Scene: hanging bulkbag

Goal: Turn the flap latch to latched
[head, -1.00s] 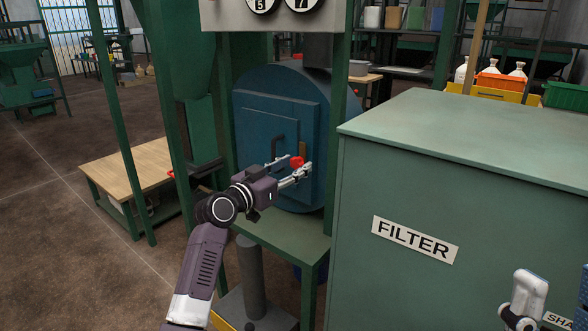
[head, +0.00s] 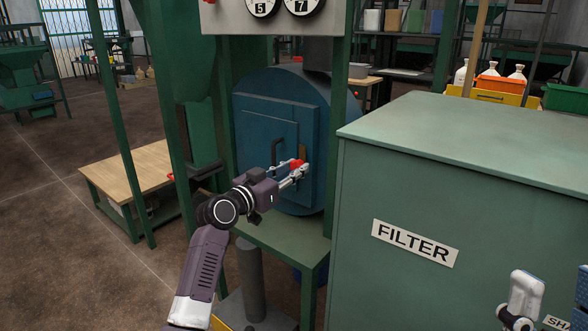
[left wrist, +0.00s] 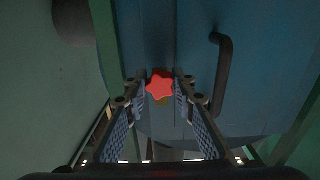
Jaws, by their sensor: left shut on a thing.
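A red star-shaped knob (head: 297,164) sits on the blue door (head: 262,120) of the round blue housing, with a brownish strip showing just above it; I take this as the flap latch. In the left wrist view the red knob (left wrist: 160,86) lies between the two fingertips, with a small yellowish part below it. My left gripper (head: 296,170) reaches in from the left and is shut on the red knob. The part of the latch behind the knob is mostly hidden.
A dark bent handle (head: 277,150) is on the door just left of the knob; it also shows in the left wrist view (left wrist: 222,75). Green posts (head: 338,130) frame the housing. The green FILTER cabinet (head: 450,190) stands close on the right. A wooden-topped bench (head: 130,165) is at left.

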